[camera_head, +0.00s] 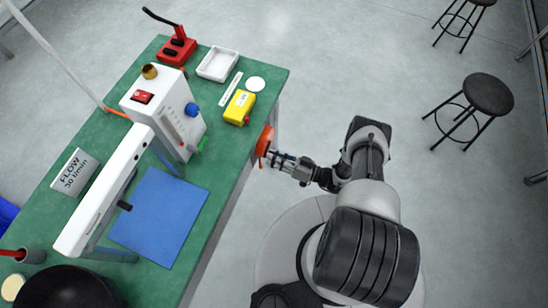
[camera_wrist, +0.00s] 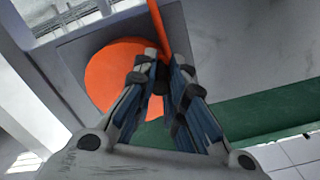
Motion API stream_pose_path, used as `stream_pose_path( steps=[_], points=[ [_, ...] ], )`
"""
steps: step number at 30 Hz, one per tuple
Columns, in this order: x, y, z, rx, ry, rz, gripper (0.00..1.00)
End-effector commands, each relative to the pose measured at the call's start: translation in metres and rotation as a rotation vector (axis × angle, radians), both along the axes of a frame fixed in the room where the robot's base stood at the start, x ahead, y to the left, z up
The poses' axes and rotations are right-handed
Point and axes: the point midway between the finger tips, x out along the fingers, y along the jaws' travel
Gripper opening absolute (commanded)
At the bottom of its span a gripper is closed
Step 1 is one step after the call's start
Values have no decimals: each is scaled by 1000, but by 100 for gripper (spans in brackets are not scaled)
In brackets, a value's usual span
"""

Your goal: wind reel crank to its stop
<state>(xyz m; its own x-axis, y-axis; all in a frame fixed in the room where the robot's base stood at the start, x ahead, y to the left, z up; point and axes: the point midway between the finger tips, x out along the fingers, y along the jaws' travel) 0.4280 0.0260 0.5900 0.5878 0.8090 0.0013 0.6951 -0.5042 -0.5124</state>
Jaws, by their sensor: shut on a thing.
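The orange reel (camera_head: 265,142) is mounted on the side of the green bench, below its right edge. In the wrist view the reel (camera_wrist: 112,68) is a round orange disc on a grey plate, partly covered by my fingers. My gripper (camera_head: 275,158) is at the front of the reel, reaching in from the right. In the wrist view my gripper (camera_wrist: 163,72) has its fingers closed together over the reel's right part, shut on the crank handle. The handle is mostly hidden between the fingers; only a dark bit shows.
An orange hose (camera_wrist: 158,25) runs up from the reel close to my fingertips. The green bench (camera_head: 225,175) holds a yellow box (camera_head: 238,107), a white instrument (camera_head: 165,115) and a blue mat (camera_head: 160,215). Stools (camera_head: 488,93) stand at the right; floor between is clear.

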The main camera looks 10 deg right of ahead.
Motion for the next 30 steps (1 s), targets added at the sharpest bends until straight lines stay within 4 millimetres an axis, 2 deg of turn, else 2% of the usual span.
stream_pose_path(
  steps=[22, 23, 30],
  points=[
    [-1, 1, -7, -52, -63, 3, 0],
    [-1, 1, -7, -53, -63, 3, 13],
    [0, 0, -6, -52, -65, 2, 29]
  ],
)
